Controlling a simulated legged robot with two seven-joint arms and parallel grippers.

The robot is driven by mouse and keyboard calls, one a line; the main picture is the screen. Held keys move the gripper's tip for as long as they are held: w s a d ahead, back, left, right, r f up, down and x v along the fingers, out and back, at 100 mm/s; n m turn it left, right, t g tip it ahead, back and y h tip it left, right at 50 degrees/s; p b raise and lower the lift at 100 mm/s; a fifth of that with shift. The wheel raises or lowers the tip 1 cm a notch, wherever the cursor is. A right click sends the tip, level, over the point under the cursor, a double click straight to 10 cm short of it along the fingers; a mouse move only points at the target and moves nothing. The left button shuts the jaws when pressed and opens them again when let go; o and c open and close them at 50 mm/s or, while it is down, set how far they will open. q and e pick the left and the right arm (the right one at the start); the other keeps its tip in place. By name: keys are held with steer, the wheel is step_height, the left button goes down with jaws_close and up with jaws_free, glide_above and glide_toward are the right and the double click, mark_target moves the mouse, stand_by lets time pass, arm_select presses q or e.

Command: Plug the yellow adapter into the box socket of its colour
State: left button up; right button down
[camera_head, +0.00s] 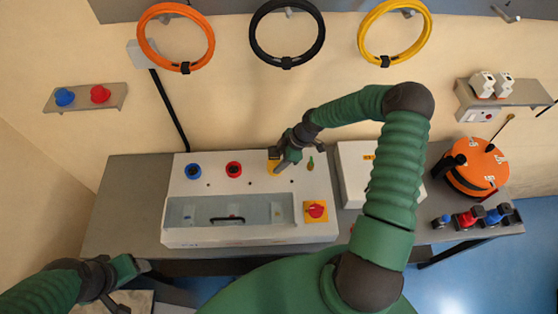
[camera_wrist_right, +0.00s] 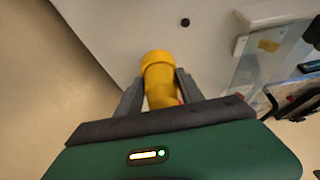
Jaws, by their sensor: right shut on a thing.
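The white box (camera_head: 180,215) stands on the grey table. A blue socket (camera_head: 193,171) and a red socket (camera_head: 233,170) sit in a row along its back part. Yellow shows at the right of that row (camera_head: 273,167), under my right gripper (camera_head: 281,163); I cannot tell socket from adapter there. In the right wrist view the yellow adapter (camera_wrist_right: 159,78) is between the two fingers of my right gripper (camera_wrist_right: 160,92), shut on it. Its far end is against or just over the white surface; contact is unclear. My left gripper (camera_head: 138,268) is low at the left, away from the box.
A shelf (camera_head: 82,98) holds blue and red pieces. A white case (camera_head: 355,160) and an orange reel (camera_head: 478,165) stand right.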

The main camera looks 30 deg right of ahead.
steer(key=c, duration=1.1)
jaws_free()
steer(key=shift+a+f, duration=0.1)
steer(key=o, duration=0.4)
steer(key=shift+w, duration=0.1)
steer(key=shift+o, duration=0.2)
steer(key=shift+s+d+r, duration=0.2)
steer(key=shift+d+r, duration=0.15)
steer(key=shift+r, duration=0.05)
steer(key=b+v, duration=0.3)
steer(key=v, duration=1.2)
steer(key=shift+r, duration=0.3)
steer(key=shift+d, duration=0.15)
